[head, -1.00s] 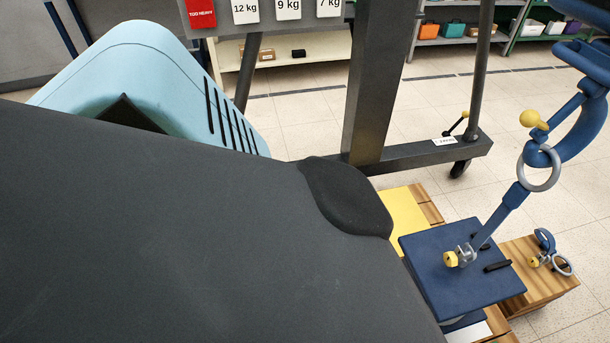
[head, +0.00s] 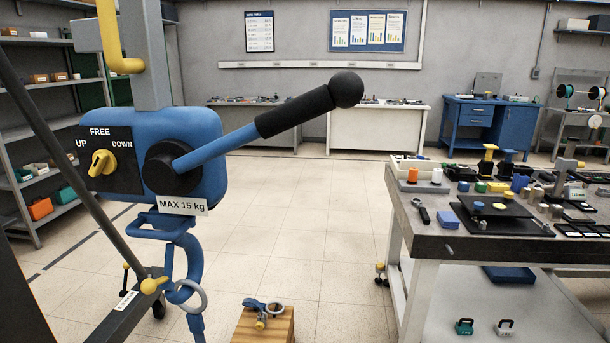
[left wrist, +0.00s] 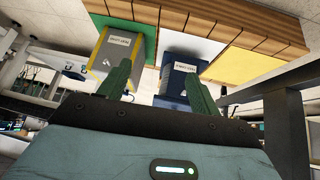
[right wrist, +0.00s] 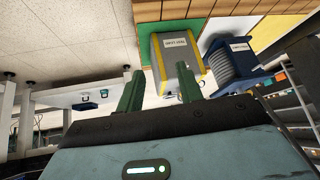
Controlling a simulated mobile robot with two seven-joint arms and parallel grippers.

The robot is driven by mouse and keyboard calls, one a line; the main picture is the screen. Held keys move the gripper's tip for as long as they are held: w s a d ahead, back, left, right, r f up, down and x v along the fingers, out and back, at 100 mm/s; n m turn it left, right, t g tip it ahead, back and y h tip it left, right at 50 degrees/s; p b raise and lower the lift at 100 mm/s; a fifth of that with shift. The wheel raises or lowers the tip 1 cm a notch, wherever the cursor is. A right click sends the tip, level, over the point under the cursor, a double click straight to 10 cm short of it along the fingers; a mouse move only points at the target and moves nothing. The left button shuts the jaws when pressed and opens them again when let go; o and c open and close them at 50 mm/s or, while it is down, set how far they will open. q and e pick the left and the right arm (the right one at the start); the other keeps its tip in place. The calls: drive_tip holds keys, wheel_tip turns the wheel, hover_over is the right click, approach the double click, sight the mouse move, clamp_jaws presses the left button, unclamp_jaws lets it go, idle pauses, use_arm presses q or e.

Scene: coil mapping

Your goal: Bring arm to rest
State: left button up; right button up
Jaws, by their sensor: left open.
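My left gripper (left wrist: 158,92) shows in the left wrist view with its two green fingers apart and nothing between them. Neither gripper shows in the head view.
A blue hoist control (head: 160,150) with a yellow knob and a long black-tipped lever (head: 290,112) stands close at left. A workbench (head: 440,240) with many small parts is at right. A wooden block (head: 262,328) sits low in front. Open floor lies between.

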use_arm(q)
drive_tip(key=w+r+t+p, duration=0.1)
drive_tip(key=w+r+p, duration=0.4)
drive_tip(key=r, duration=0.4)
drive_tip(key=shift+w+a+r+t+p, duration=0.2)
drive_tip(key=shift+t+p, duration=0.2)
drive_tip(key=shift+p, duration=0.25)
use_arm(e)
drive_tip(key=w+r+t, duration=0.1)
drive_tip(key=w+r, duration=0.3)
drive_tip(key=r, duration=0.5)
drive_tip(key=shift+w+d+t, duration=0.2)
drive_tip(key=shift+w+t, duration=0.1)
drive_tip(key=shift+t, duration=0.1)
use_arm(q)
drive_tip(key=shift+s, duration=0.15)
use_arm(e)
drive_tip(key=shift+s, duration=0.1)
